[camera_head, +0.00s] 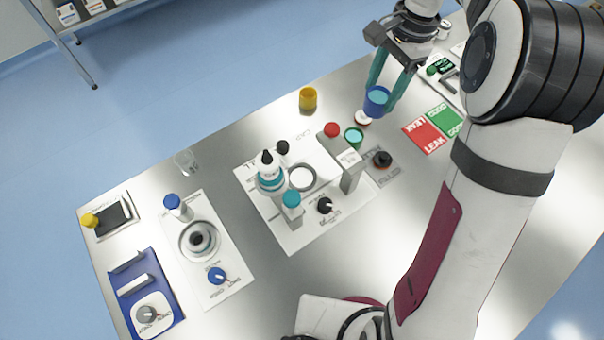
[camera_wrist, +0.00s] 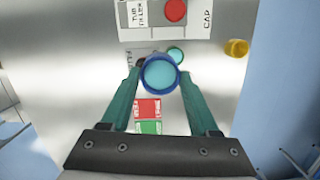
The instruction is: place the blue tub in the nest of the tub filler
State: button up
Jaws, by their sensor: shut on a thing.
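The blue tub (camera_head: 376,101), with a lighter blue inside, is held upright between the teal fingers of my gripper (camera_head: 388,94), above the back right of the table. In the wrist view the tub (camera_wrist: 160,73) sits between the fingertips, its open top facing the camera. The tub filler (camera_head: 349,168) is a grey block with a white label, left of and nearer than the tub. A teal round part (camera_head: 354,136) and a red button (camera_head: 332,129) are beside it. I cannot tell which part is the nest. The tub is apart from the filler.
A yellow cup (camera_head: 308,98) stands at the back edge. A white disc (camera_head: 363,118) lies just below the tub in the picture. A black knob (camera_head: 382,159) is right of the filler. A red and green card (camera_head: 433,129) lies farther right. Bottles stand on the white panel (camera_head: 290,235).

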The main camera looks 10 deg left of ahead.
jog(key=s+r+n, duration=0.3)
jog(key=s+r, duration=0.2)
jog(key=s, duration=0.2)
jog(key=s+a+f+m+t, duration=0.1)
jog(key=a+f+m, duration=0.1)
jog(key=a+m, duration=0.65)
jog(key=s+a+f+m+t, duration=0.15)
jog(key=a+m, duration=0.35)
jog(key=m, duration=0.6)
jog(key=f, duration=1.8)
jog(key=shift+s+d+f, duration=0.15)
jog(key=shift+d+f, duration=0.1)
jog(key=shift+f, duration=0.15)
jog(key=o, duration=1)
